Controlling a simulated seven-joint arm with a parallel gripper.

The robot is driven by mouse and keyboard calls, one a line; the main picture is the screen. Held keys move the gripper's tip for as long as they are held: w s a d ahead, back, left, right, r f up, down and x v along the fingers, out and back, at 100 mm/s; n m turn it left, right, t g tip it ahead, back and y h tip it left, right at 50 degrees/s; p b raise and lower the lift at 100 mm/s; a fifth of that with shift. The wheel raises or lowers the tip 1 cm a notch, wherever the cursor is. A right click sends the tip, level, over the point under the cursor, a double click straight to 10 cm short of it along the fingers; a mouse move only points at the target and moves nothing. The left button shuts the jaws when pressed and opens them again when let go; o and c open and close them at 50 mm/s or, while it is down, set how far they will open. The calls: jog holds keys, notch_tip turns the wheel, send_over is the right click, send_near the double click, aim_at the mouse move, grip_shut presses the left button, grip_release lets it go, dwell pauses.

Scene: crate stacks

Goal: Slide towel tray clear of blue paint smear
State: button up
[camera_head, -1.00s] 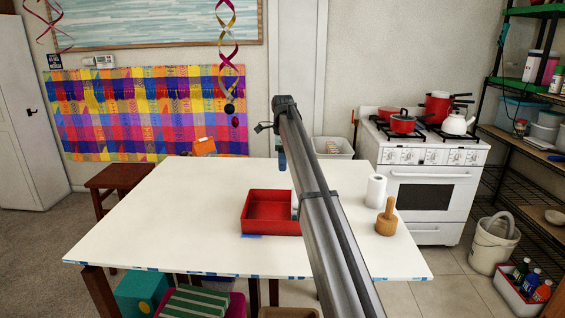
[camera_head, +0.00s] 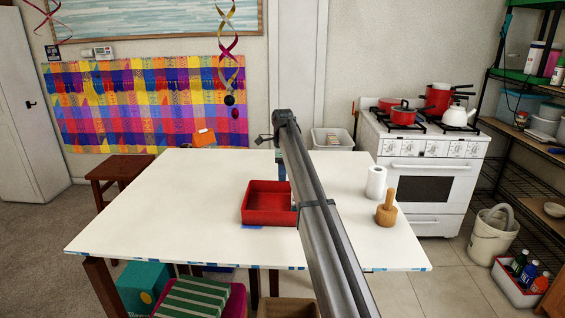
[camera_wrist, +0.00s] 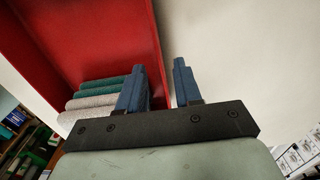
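The red towel tray (camera_head: 268,219) lies on the white table, its right side hidden behind my arm. The blue paint smear (camera_head: 251,227) shows at the tray's front edge, partly covered or touching it; I cannot tell which. In the wrist view, the red tray (camera_wrist: 110,30) holds rolled grey and teal towels (camera_wrist: 100,97) against one end. My gripper (camera_wrist: 160,85) has one blue finger inside the tray and the other outside its wall, with a gap showing beside the outer finger. In the head view, the fingers are mostly hidden by the arm.
A paper towel roll (camera_head: 376,183) and a wooden pestle-like tool (camera_head: 386,210) stand on the table to the right of my arm. The white tabletop (camera_head: 170,205) left of the tray is clear. Its front edge is close below the smear.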

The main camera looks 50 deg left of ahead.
aim_at(283, 193)
jog(key=shift+f, duration=3.05)
jog(key=shift+c, duration=0.2)
grip_shut()
